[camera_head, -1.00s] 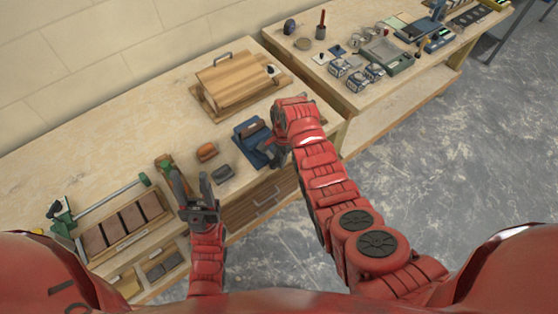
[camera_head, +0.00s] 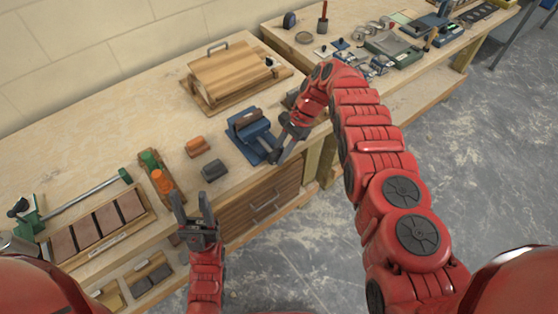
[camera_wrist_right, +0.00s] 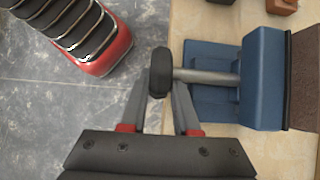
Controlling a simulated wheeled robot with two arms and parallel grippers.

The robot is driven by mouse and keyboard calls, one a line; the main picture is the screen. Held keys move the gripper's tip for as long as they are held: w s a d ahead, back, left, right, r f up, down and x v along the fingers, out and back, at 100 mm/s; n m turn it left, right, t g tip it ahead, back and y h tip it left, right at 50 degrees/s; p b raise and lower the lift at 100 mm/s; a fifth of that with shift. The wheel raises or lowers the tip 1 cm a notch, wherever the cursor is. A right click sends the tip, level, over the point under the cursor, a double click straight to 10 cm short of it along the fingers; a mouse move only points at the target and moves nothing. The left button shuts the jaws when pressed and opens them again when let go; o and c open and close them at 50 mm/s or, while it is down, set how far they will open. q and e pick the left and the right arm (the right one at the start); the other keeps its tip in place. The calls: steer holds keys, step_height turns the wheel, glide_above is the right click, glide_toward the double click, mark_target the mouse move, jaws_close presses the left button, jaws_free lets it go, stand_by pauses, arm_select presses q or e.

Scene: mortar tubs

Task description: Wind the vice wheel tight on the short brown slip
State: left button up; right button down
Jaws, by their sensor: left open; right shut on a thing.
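The blue vice (camera_head: 248,130) stands near the front edge of the bench; its body also fills the right of the right wrist view (camera_wrist_right: 262,75). Its dark wheel (camera_wrist_right: 160,72) is seen edge-on at the end of a silver shaft. My right gripper (camera_head: 284,145) is shut on the wheel, with one finger on each side of it in the wrist view (camera_wrist_right: 161,95). A brown slip (camera_wrist_right: 303,80) sits against the vice's jaw at the right edge of the wrist view; its full length is cut off. My left gripper (camera_head: 193,197) is open and empty above the bench's front edge.
Orange (camera_head: 196,146) and grey (camera_head: 214,170) blocks lie left of the vice. A rack of several brown slips (camera_head: 97,225) and a green-and-orange tool (camera_head: 160,178) are further left. A wooden board (camera_head: 235,72) lies behind. Bare bench is at the left back.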

steer(key=shift+s+d+f, duration=0.1)
steer(key=shift+s+f, duration=0.05)
stand_by(0.3)
steer(key=c, duration=0.7)
jaws_free()
